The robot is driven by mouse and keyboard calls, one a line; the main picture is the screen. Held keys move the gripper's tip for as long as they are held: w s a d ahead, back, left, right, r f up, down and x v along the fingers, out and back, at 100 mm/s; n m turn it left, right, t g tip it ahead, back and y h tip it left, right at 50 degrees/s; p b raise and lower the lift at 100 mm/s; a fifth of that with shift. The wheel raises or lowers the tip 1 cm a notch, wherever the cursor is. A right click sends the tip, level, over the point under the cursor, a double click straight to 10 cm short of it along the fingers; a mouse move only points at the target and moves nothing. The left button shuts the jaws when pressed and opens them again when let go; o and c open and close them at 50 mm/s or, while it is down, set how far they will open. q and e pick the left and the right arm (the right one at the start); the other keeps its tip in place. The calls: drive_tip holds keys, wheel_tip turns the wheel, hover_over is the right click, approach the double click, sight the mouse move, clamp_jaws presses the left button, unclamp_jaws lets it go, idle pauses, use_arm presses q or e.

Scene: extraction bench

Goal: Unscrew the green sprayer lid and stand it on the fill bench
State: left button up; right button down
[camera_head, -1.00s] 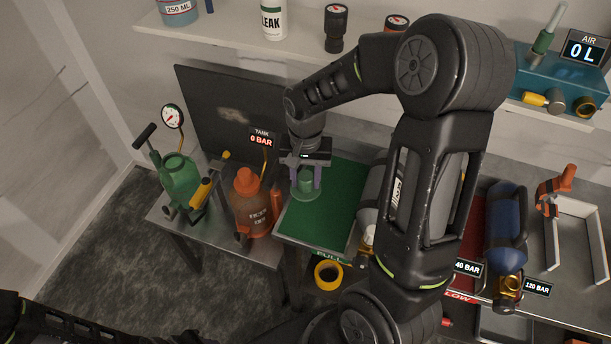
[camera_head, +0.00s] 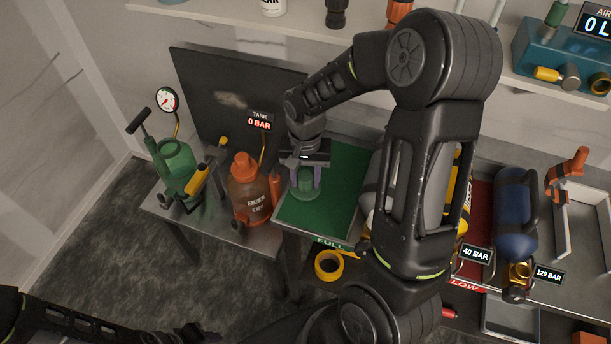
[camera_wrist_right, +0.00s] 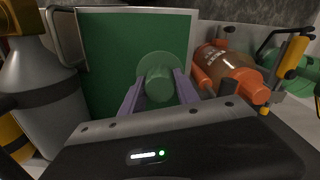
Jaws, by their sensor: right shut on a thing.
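The green sprayer (camera_head: 178,165) stands on the left bench, with a pump handle and a gauge beside it. Its lid is off it. My right gripper (camera_head: 305,180) is shut on the green lid (camera_head: 306,191), a round cap with a wide flange, over the green mat of the fill bench (camera_head: 335,205). In the right wrist view the lid (camera_wrist_right: 158,82) sits between the purple fingers, flange toward the mat. I cannot tell whether the flange touches the mat. My left arm enters at the bottom left; its gripper end (camera_head: 190,332) is dark and cut by the frame edge.
An orange-capped brown sprayer (camera_head: 248,190) stands just left of the mat. A grey cylinder (camera_wrist_right: 45,95) stands on the mat's other side, partly hidden by my right arm in the head view. A blue cylinder (camera_head: 516,215) is farther right. Mat around the lid is clear.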

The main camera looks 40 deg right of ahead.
drive_tip(key=shift+f+b, duration=0.5)
drive_tip(key=shift+f, duration=0.1)
idle(0.3)
drive_tip(key=c, duration=0.8)
unclamp_jaws()
drive_tip(key=shift+r, duration=0.25)
wheel_tip(320, 180, up, 7)
drive_tip(key=shift+r+b, duration=0.2)
drive_tip(key=shift+b, duration=0.25)
